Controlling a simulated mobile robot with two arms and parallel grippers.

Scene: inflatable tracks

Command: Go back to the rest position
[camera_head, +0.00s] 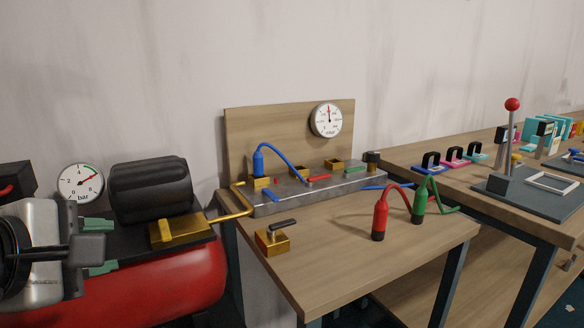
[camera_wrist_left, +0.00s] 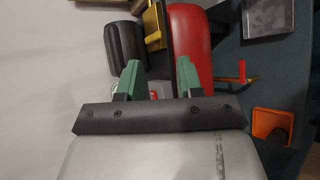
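My left gripper (camera_head: 100,244) is at the lower left of the head view, in front of the red compressor tank. Its two green fingers are spread apart with nothing held between them. The left wrist view also shows my left gripper (camera_wrist_left: 159,80) open and empty. My right gripper is not in view.
A compressor with a red tank (camera_head: 180,285) and a black motor (camera_head: 150,190) stands close beyond my left gripper. An orange bin (camera_wrist_left: 270,125) shows in the wrist view.

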